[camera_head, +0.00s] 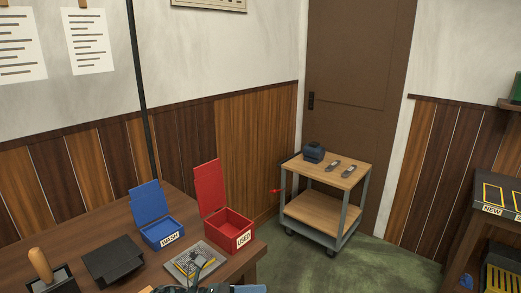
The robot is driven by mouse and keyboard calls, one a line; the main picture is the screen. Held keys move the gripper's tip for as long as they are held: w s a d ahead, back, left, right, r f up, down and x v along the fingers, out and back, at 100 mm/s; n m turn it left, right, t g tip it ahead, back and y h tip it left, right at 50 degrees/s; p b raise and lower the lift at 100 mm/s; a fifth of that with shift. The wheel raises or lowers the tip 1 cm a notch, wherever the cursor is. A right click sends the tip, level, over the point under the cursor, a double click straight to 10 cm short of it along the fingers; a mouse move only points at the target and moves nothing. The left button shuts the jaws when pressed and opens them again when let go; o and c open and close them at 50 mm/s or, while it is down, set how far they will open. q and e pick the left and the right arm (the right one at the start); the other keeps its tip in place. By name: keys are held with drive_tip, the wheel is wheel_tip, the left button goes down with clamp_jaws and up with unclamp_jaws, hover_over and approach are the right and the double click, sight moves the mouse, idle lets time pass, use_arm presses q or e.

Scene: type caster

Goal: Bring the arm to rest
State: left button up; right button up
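Neither of my grippers can be made out clearly. Dark and blue-grey parts, which may belong to my arm, show at the bottom edge in the middle of the head view. A thin dark shape rises there in front of a grey plate (212,256) with yellow on it. I cannot tell whether that shape is part of a gripper.
The brown table (185,212) holds an open blue WASH box (160,232), an open red USED box (230,230), a black holder (112,262) and a wooden-handled tool (40,263). A cart (350,181) stands by the door. A NEW rack (490,198) is at right. Green floor between is clear.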

use_arm(q)
drive_tip(key=s+a+f+m+t+y, duration=0.4)
drive_tip(key=s+m, duration=0.5)
drive_tip(key=m, duration=0.5)
drive_tip(key=s+a+f+m+t+y, duration=0.5)
drive_tip(key=s+a+f+m+y, duration=0.3)
drive_tip(key=m, duration=0.6)
wheel_tip(320, 180, down, 2)
drive_tip(key=a+y, duration=0.1)
drive_tip(key=y, duration=0.2)
drive_tip(key=shift+s+a, duration=0.15)
drive_tip(key=shift+s, duration=0.25)
use_arm(e)
drive_tip(key=shift+a, duration=0.1)
use_arm(q)
drive_tip(key=shift+m, duration=0.3)
use_arm(e)
drive_tip(key=shift+s+f, duration=0.2)
drive_tip(key=shift+s, duration=0.15)
